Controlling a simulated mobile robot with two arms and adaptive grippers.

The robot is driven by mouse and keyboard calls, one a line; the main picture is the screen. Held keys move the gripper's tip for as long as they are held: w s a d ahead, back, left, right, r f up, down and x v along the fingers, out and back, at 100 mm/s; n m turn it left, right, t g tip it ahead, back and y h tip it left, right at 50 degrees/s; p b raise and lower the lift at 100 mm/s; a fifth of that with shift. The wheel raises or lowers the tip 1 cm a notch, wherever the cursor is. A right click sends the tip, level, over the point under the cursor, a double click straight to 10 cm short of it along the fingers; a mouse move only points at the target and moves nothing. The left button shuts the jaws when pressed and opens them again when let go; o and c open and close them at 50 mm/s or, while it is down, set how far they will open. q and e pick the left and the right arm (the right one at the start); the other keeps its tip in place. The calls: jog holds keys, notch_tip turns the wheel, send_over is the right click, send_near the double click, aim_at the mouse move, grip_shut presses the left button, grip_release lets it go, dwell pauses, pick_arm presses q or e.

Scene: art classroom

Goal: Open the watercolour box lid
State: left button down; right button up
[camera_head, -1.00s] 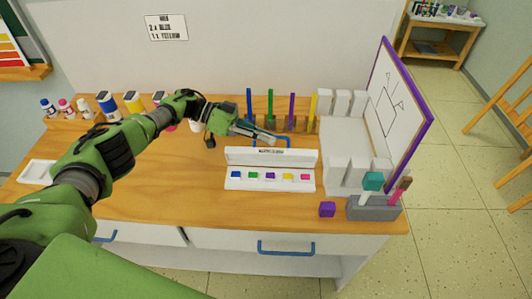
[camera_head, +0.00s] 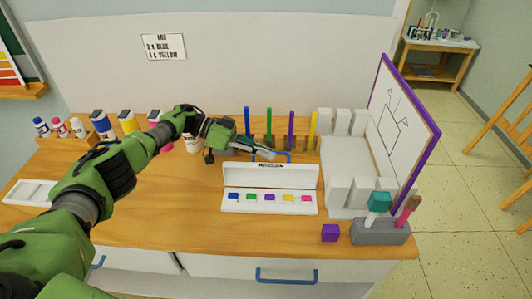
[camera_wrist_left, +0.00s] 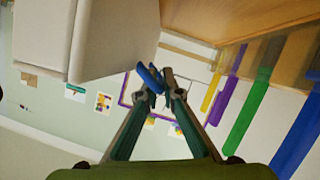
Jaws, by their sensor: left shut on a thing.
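The white watercolour box (camera_head: 268,209) stands on the wooden desk with a row of coloured pans showing. Its lid (camera_head: 270,178) is raised and stands about upright along the back edge. A blue handle (camera_head: 285,154) shows just behind the lid's top. My left gripper (camera_head: 268,153) is behind the lid, at this handle. In the left wrist view the fingertips (camera_wrist_left: 160,82) are closed on the blue handle (camera_wrist_left: 150,76), and a large white panel, probably the lid (camera_wrist_left: 100,35), fills the upper left. My right gripper is out of view.
Upright coloured markers (camera_head: 268,128) stand in a wooden rack close behind my gripper. White blocks (camera_head: 343,122) and a purple-framed whiteboard (camera_head: 400,125) are at the right. A purple cube (camera_head: 330,233) and a grey holder (camera_head: 380,233) sit front right. Paint bottles (camera_head: 103,125) line the back left.

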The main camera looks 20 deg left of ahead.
pick_arm(q)
jog(key=c, duration=2.2)
grip_release()
jog(key=shift+v, duration=3.75)
